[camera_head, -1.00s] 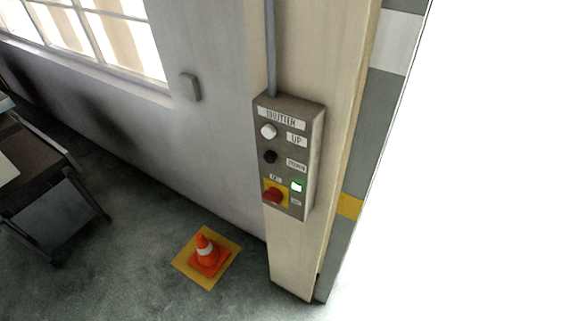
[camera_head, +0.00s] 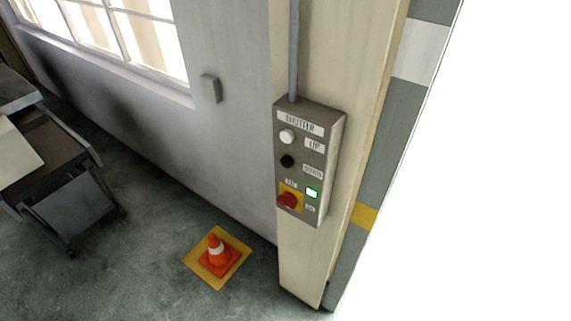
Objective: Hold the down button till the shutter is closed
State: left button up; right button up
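The shutter control box (camera_head: 325,160) is mounted on a beige pillar in the head view, right of centre. Its black down button (camera_head: 288,161) sits beside the DOWN label, below the white up button (camera_head: 287,137). A red knob (camera_head: 289,201) on a yellow plate is at the bottom left of the box, and a lit green indicator (camera_head: 312,192) is beside it. No shutter panel is visible; the area right of the pillar is bright white. Neither of my grippers is in view, and nothing touches the buttons.
An orange cone (camera_head: 217,254) stands on a yellow floor square (camera_head: 236,239) left of the pillar (camera_head: 301,258). A dark cart or table (camera_head: 60,170) is at the left. A window (camera_head: 130,35) is in the wall. The floor between cart and cone is clear.

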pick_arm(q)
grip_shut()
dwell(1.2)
